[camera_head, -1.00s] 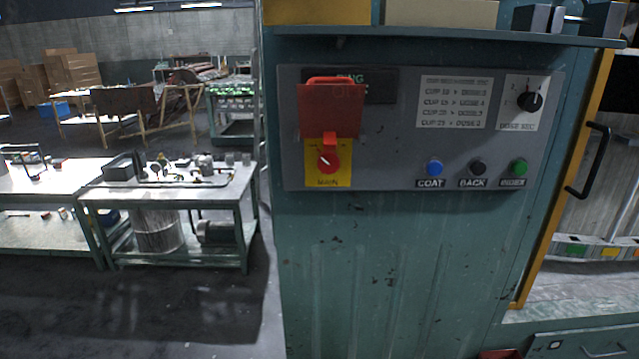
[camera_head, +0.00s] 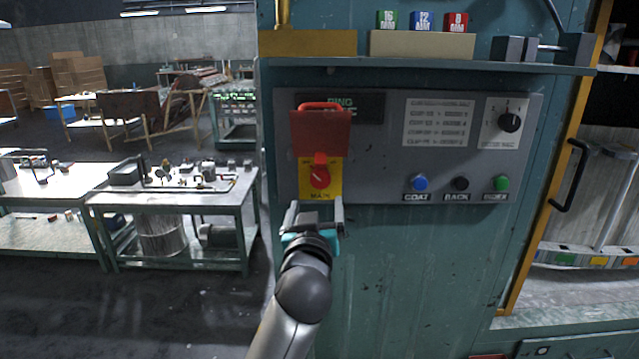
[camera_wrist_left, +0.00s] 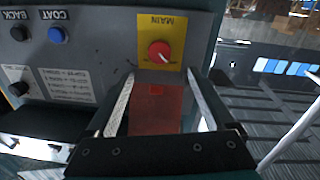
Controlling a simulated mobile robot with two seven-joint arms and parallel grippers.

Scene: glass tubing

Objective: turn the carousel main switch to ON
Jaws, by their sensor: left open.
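The carousel main switch is a red round knob (camera_head: 320,177) on a yellow plate (camera_head: 335,190) marked MAIN. Its white pointer line slants to the upper left in the head view; the position labels are too small to read. A red cover (camera_head: 320,133) with a handle stands raised above the knob, leaving the knob exposed. My left gripper (camera_head: 317,208) is open and empty, just below the knob in the head view. In the left wrist view the picture is upside down; the knob (camera_wrist_left: 160,52) lies beyond and between the two fingertips (camera_wrist_left: 160,78). My right gripper is not in view.
The grey panel (camera_head: 380,175) also carries blue (camera_head: 419,183), black (camera_head: 460,184) and green (camera_head: 501,183) buttons and a black selector (camera_head: 509,122). A shelf edge (camera_head: 430,67) juts out above. A black door handle (camera_head: 574,175) is at right.

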